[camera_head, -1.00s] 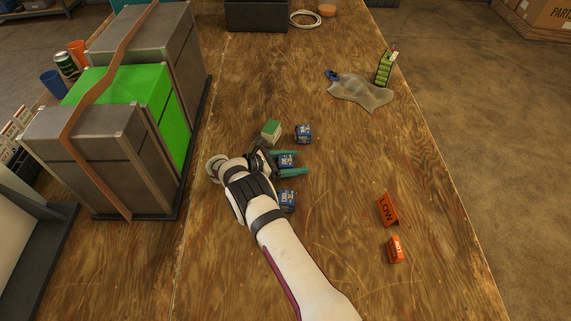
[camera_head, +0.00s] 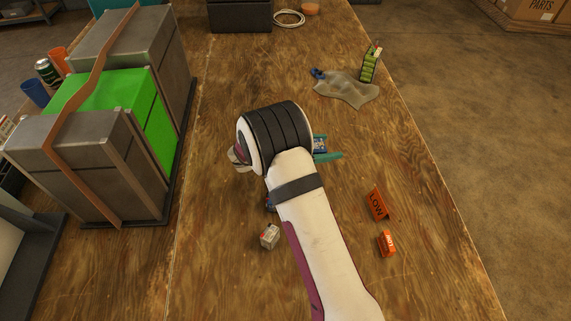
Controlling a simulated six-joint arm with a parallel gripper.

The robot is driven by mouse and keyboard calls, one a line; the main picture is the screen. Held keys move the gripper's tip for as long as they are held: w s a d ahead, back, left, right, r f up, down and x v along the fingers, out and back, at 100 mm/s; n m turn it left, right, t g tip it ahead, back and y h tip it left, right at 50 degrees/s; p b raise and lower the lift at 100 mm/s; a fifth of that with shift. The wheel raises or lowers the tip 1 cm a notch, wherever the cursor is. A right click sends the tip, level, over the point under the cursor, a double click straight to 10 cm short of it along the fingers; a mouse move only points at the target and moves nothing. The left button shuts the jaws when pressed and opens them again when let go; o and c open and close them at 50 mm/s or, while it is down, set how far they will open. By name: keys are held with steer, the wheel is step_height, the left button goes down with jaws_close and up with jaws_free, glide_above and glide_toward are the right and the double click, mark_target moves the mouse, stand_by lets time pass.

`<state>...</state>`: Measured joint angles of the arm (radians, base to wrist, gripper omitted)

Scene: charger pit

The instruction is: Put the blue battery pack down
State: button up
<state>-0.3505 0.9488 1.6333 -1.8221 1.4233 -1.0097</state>
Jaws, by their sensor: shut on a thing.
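My gripper (camera_head: 325,150) is mostly hidden behind my wrist; one teal finger shows, pointing right. A blue battery pack (camera_head: 320,143) shows beside that finger, held in the shut jaws. My wrist hides the other finger and part of the pack. I cannot tell whether the pack touches the table. A sliver of another blue pack (camera_head: 269,203) shows on the table at my arm's left edge.
A small grey-white box (camera_head: 270,236) lies left of my arm. Orange LOW (camera_head: 376,202) and HOT (camera_head: 387,243) pieces lie to the right. The strapped grey and green boxes (camera_head: 120,105) stand at left.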

mark_target(235, 241)
steer(key=s+a+n+t, duration=0.1)
steer(key=s+a, duration=0.1)
steer(key=a, duration=0.2)
steer(key=s+a+f+n+t+y, duration=0.1)
steer(key=s+a, duration=0.1)
steer(key=a, duration=0.3)
steer(key=s+a+n+t+y, duration=0.1)
steer(key=s+a+n+t, duration=0.1)
steer(key=a, duration=0.3)
steer(key=shift+s+f, duration=0.3)
jaws_close()
steer(key=s+a+n+t+y, duration=0.3)
steer(key=s+a+n+y, duration=0.2)
steer(key=s+a, duration=0.55)
steer(key=f, duration=0.8)
steer(key=shift+s+d+f, duration=0.25)
steer(key=shift+d+f, duration=0.1)
steer(key=shift+f, duration=0.1)
steer(key=o, duration=1.4)
jaws_free()
